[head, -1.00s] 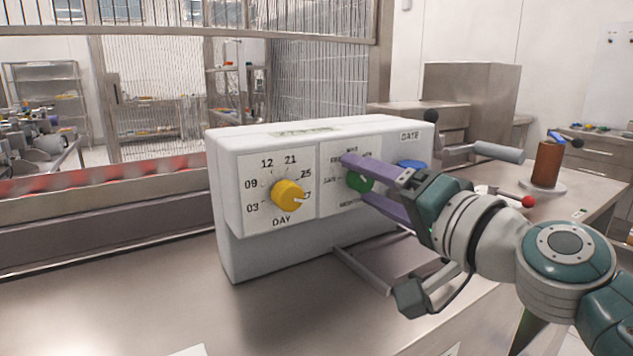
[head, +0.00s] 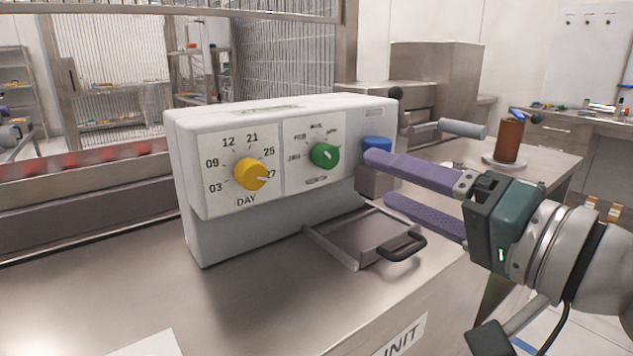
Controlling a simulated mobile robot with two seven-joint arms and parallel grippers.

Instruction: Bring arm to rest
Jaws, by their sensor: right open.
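My right gripper (head: 386,180) is open and empty, its two purple fingers apart and pointing left. It is to the right of the white dial box (head: 240,235) and looks clear of the green knob (head: 324,155). Its upper fingertip overlaps the edge of the blue knob (head: 376,144) in the picture; I cannot tell whether they touch. The yellow DAY knob (head: 250,174) has its pointer near 27.
A flat metal tray with a black handle (head: 403,248) lies in front of the box. A grey lever (head: 462,129) and a brown cylinder on a white base (head: 508,142) stand behind the gripper.

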